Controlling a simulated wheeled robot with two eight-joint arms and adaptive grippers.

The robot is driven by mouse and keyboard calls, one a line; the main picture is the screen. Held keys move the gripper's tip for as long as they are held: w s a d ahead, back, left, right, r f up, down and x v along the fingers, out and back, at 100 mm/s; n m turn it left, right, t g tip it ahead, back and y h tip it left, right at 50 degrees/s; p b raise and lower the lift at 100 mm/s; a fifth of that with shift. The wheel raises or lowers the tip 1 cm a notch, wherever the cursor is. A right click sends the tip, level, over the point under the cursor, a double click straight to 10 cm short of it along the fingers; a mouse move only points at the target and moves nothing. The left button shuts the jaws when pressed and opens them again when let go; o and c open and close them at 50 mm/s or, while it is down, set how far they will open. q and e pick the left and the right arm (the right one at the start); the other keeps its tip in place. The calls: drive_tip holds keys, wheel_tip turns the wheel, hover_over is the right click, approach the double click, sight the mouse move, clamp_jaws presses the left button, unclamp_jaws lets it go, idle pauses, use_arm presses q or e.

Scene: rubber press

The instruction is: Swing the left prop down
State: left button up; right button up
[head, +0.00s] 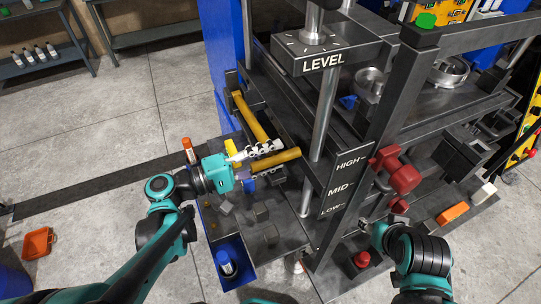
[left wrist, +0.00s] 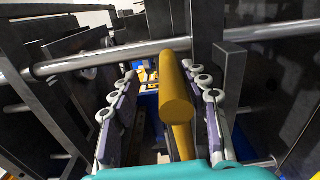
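Two yellow prop bars show at the near side of the press in the head view. One bar (head: 253,117) slants beside the blue column. The other bar (head: 278,161) lies nearly level, with its free end toward me. My left gripper (head: 262,152) is at this nearer bar, with its fingers along both sides. In the left wrist view the bar (left wrist: 178,95) stands between the two spread fingers, with a visible gap on each side. I cannot tell which bar the task calls left. My right gripper is mostly hidden beyond its dark wrist, low by the press.
The press has a LEVEL plate (head: 323,60) and a HIGH-MID-LOW panel (head: 343,185). A red handle (head: 395,170) is to its right. Grey blocks (head: 262,212) and a blue bin (head: 232,258) lie below my left gripper. Open floor is at the left.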

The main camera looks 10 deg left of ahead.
use_arm(q)
drive_tip(key=shift+a, duration=0.1)
drive_tip(key=v, duration=1.2)
idle(0.5)
